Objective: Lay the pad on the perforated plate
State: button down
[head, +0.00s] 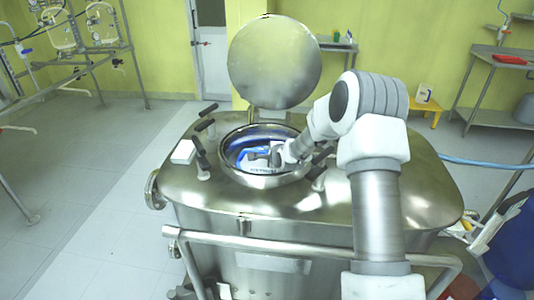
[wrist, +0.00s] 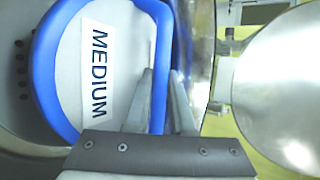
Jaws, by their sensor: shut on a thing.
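The pad (wrist: 135,45) has a white face, a raised blue rim and a "MEDIUM" label. In the head view the pad (head: 243,155) shows as a small blue and white patch inside the round opening of the steel vessel. My gripper (wrist: 162,76) is shut on the pad's blue rim at its right side, one finger on each side of the rim. In the head view my gripper (head: 277,157) reaches down into the opening. The perforated plate (wrist: 18,95) shows its holes left of the pad; the pad hides much of it. I cannot tell whether they touch.
The steel vessel (head: 235,205) has a round opening with a rim (head: 262,181) and clamps around it. Its round lid (head: 275,62) stands open behind. A white block (head: 183,152) lies on the vessel top at left. A rail (head: 290,248) runs along the front.

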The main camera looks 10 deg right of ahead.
jog(key=shift+f, duration=0.3)
jog(key=c, duration=0.8)
grip_release()
jog(key=shift+o, duration=0.2)
jog(key=shift+r, duration=0.45)
jog(key=p+v, duration=0.2)
jog(key=v, duration=1)
jog(key=shift+r, duration=0.1)
